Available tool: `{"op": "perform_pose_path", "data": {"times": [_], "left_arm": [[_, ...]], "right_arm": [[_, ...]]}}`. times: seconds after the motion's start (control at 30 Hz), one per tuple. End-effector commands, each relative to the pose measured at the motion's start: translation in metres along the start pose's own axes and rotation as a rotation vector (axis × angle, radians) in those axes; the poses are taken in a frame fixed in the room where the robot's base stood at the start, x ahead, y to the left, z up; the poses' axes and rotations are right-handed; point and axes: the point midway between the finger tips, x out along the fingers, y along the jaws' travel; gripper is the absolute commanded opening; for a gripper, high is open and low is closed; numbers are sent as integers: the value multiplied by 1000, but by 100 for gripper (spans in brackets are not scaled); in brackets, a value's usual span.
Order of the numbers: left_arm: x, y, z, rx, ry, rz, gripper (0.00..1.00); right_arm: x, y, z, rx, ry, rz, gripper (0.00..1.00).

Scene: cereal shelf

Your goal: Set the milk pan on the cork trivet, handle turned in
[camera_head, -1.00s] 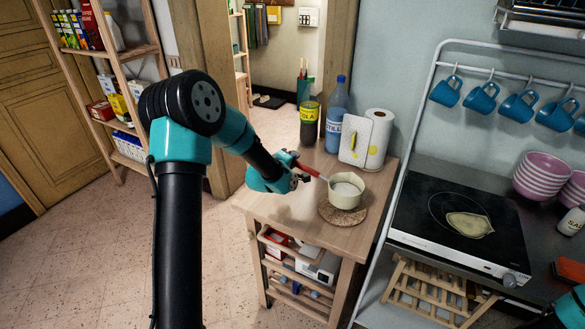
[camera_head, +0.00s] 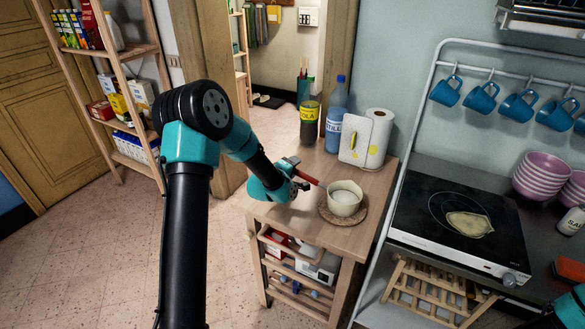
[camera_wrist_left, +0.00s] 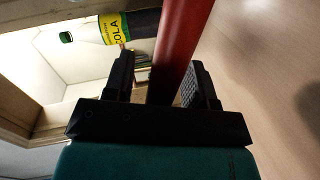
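The cream milk pan (camera_head: 345,199), with a white inside, sits upright on the round cork trivet (camera_head: 325,215) on the wooden cart top. Its red handle (camera_head: 308,175) points to the back left, away from the hob. My left gripper (camera_head: 300,185) is at the handle. In the left wrist view the red handle (camera_wrist_left: 176,55) runs between the two black fingers, which stand apart with a gap on the left side. The pan's bowl is out of that view. Only a bit of my right arm shows at the lower right edge; its gripper is out of sight.
A cola bottle (camera_head: 310,122), a blue bottle (camera_head: 336,120), a white board (camera_head: 356,141) and a paper roll (camera_head: 379,135) stand at the cart's back. The black hob (camera_head: 450,245) is to the right. The cart's front left is clear.

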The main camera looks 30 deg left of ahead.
Motion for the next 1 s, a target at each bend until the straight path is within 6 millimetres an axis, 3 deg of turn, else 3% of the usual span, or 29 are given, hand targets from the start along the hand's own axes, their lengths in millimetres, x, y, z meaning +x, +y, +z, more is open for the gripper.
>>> {"op": "perform_pose_path", "data": {"times": [0.3, 0.47, 1.0], "left_arm": [[-1, 4, -1, 0, 0, 1, 51], [-16, 3, -1, 0, 1, 0, 51], [-108, 2, -1, 0, 1, -1, 51]], "right_arm": [[0, 0, 0, 0, 0, 0, 56], [0, 0, 0, 0, 0, 0, 56], [0, 0, 0, 0, 0, 0, 56]]}}
